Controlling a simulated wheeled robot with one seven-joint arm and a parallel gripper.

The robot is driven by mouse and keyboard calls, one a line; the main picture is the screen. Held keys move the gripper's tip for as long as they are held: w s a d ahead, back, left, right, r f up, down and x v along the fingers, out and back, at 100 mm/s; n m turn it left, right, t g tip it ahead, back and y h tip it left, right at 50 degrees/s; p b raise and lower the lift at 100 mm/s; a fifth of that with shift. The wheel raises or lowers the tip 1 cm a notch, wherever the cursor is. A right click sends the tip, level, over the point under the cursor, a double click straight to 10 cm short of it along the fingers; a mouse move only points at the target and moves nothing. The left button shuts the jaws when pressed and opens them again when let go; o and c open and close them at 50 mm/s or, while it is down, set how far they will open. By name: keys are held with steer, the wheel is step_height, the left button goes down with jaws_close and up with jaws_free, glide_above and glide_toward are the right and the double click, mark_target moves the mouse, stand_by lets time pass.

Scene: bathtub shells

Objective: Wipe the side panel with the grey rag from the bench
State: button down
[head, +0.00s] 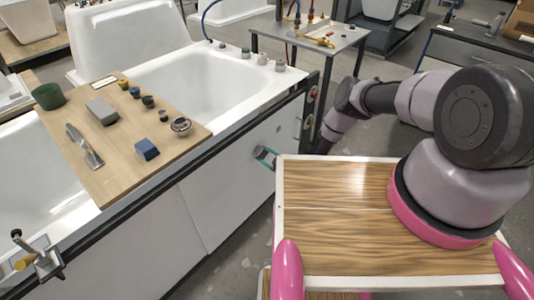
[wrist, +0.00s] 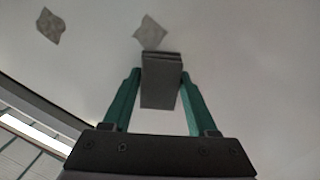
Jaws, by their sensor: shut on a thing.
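My gripper (wrist: 160,88) has green fingers shut on a folded dark grey rag (wrist: 160,72). The rag's far end is close to the white side panel (wrist: 230,45); I cannot tell whether it touches. Two grey, ragged-edged marks show on the panel: one (wrist: 150,32) just beyond the rag's tip, the other (wrist: 50,25) at the upper left. In the head view the gripper (head: 265,154) is low beside the white side panel (head: 232,172) of the bathtub, partly hidden by my own body.
A wooden board (head: 180,105) across the tub (head: 190,75) holds a grey block (head: 102,111), a blue block (head: 147,149), a scraper (head: 85,145), a green bowl (head: 48,96) and several small pots. A metal side table (head: 310,38) with tools stands behind. Floor shows beside the panel.

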mark_target(277, 134)
steer(key=shift+s+a, duration=0.4)
steer(key=shift+s, duration=0.2)
steer(key=shift+w+a+r, duration=0.1)
steer(key=shift+w+r, duration=0.1)
steer(key=shift+r, duration=0.85)
steer(key=shift+w+d+r, duration=0.1)
steer(key=shift+w+d, duration=0.95)
steer(key=shift+w, duration=0.2)
steer(key=shift+w+d, duration=1.35)
steer(key=shift+w, duration=0.15)
steer(key=shift+w+d, duration=0.55)
steer(key=shift+w, duration=0.25)
steer(key=shift+w+d, duration=0.55)
steer(key=shift+w, duration=0.25)
steer(key=shift+w+d, duration=1.05)
steer(key=shift+w, duration=0.15)
steer(key=shift+d, duration=0.1)
steer(key=shift+f+v, duration=0.15)
steer(key=shift+v, duration=1.3)
steer(key=shift+f+v, duration=0.2)
steer(key=shift+v, duration=1.3)
